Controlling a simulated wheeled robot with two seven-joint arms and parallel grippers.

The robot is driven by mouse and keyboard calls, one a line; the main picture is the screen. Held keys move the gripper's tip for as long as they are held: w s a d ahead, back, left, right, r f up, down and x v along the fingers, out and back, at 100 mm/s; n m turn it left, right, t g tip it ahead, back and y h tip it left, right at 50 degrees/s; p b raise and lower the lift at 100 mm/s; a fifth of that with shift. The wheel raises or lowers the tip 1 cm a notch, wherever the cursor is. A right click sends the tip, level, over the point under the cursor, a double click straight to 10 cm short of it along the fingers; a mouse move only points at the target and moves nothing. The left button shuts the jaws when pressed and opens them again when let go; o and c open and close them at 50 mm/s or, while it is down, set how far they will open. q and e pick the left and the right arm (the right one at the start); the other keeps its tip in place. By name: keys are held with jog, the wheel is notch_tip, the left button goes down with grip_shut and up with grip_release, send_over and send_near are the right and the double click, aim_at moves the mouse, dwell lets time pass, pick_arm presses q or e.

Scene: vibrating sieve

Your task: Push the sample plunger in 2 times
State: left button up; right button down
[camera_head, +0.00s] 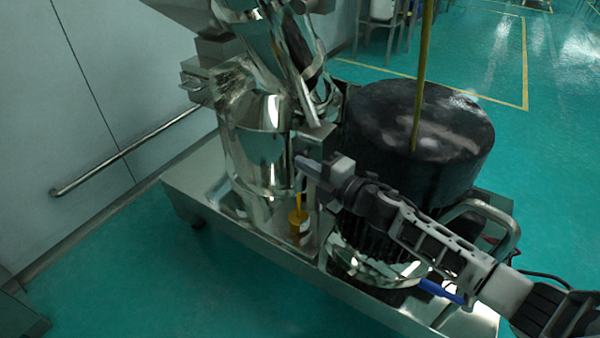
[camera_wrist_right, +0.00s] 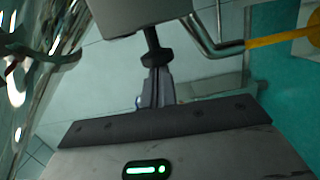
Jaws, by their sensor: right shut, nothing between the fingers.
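My right gripper (camera_head: 303,162) reaches in from the right in the head view, its fingertips beside the shiny steel sieve body (camera_head: 262,150). In the right wrist view its narrow fingers (camera_wrist_right: 158,84) are together and hold nothing. Straight ahead of them is a black knob on a stem (camera_wrist_right: 156,54), which looks like the sample plunger and comes out of a grey block (camera_wrist_right: 135,14). The fingertips are at or very near the knob; I cannot tell whether they touch. I cannot make out the plunger in the head view. My left gripper is out of view.
A wall rail (camera_head: 120,152) is at left. Green floor is clear at front left.

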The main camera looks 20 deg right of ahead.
jog(key=shift+w+d, duration=0.1)
jog(key=shift+d, duration=0.05)
jog(key=s+d, duration=0.1)
jog(key=s, duration=1)
jog(key=shift+s+d+r, duration=0.15)
jog(key=shift+s+d, duration=0.15)
jog(key=shift+s, duration=0.05)
dwell(0.3)
jog(key=s+a+f+m+g+h, duration=0.2)
jog(key=s+f+m, duration=0.4)
jog(key=m, duration=0.4)
jog(key=s+a+f+m+g+h, duration=0.3)
jog(key=s+a+f+m, duration=0.2)
jog(key=s+m, duration=0.4)
jog(key=shift+f+m+h, duration=0.3)
jog(key=shift+f+m, duration=0.6)
jog(key=shift+m, duration=0.2)
